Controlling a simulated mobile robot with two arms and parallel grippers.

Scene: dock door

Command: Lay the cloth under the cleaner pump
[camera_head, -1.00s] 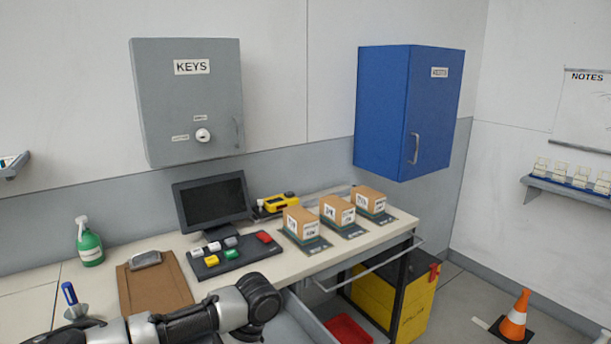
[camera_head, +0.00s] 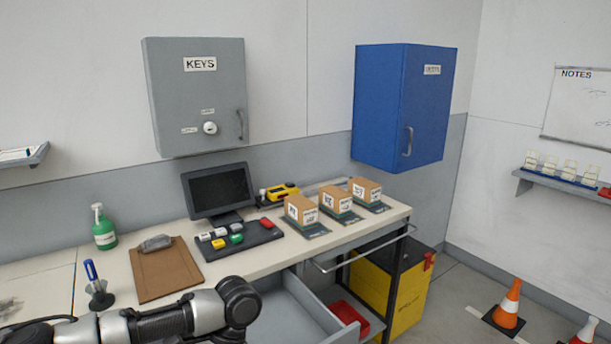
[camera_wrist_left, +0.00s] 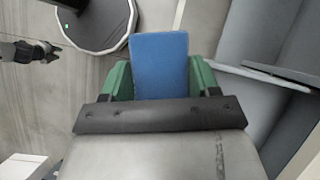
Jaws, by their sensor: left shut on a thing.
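The cleaner pump (camera_head: 105,232), a green bottle with a white spray top, stands upright at the back left of the desk (camera_head: 130,284). Bare desk shows around its foot. A flat blue piece (camera_wrist_left: 160,64), which looks like the folded cloth, is in the left wrist view. My left gripper (camera_wrist_left: 160,78) is shut on it, with a green finger on either side. In the head view only my left arm shows at the bottom; its gripper and the cloth are out of that picture. A dark arm end at the wrist view's upper left may be my right gripper; its fingers are unclear.
A pen in a stand (camera_head: 98,288) and a brown clipboard (camera_head: 165,275) are in front of the pump. A monitor (camera_head: 218,190), button panel (camera_head: 232,243) and several boxes stand further right. An open drawer (camera_head: 290,318) juts below. A dark smudge marks the desk's left.

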